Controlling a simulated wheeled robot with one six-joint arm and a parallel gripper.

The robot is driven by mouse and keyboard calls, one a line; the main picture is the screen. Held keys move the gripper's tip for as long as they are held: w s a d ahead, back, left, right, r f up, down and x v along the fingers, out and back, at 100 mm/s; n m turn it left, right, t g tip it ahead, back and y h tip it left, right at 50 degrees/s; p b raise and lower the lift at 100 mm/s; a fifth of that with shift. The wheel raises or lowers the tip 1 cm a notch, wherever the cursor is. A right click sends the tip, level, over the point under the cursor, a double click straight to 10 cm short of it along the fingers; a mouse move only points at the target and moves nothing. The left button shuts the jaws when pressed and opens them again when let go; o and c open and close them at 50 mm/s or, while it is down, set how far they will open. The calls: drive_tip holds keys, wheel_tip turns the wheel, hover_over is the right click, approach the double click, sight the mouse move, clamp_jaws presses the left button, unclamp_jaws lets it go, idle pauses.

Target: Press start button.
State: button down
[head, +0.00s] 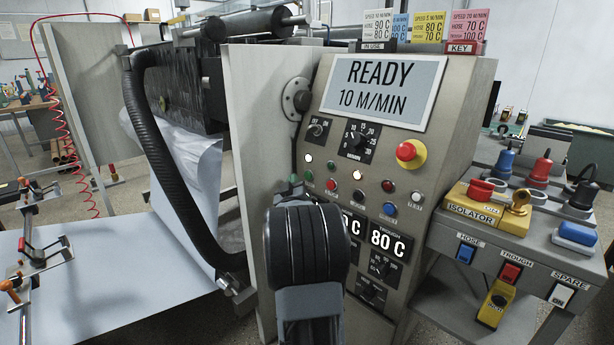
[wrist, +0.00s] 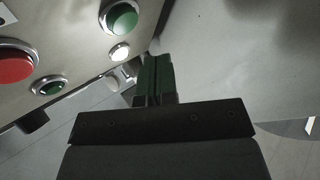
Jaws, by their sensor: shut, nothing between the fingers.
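The control panel (head: 385,150) has a screen (head: 385,88) reading READY, 10 M/MIN. A round green button (head: 309,175) sits at the left of its row, with a white lit lamp (head: 308,158) above it. A red button (head: 331,185) is to its right. The wrist view shows the green button (wrist: 122,18), white lamp (wrist: 119,52) and red button (wrist: 12,62). My gripper (wrist: 157,62) is shut and empty, its tips beside the panel edge, near the white lamp and apart from the green button. In the head view my arm mostly hides it.
A red mushroom button (head: 407,152) on a yellow base stands out from the panel. Knobs and more small buttons surround the row. A thick black hose (head: 150,150) hangs left. A side bench with an isolator box (head: 487,208) and switches stands right.

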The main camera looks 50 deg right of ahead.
sight(308, 176)
drive_tip(key=shift+d+f, duration=0.1)
drive_tip(key=shift+d, duration=0.85)
drive_tip(key=shift+d+b, duration=0.15)
drive_tip(key=shift+b, duration=0.2)
idle(1.2)
drive_tip(key=shift+s+d, duration=0.1)
drive_tip(key=shift+d, duration=0.2)
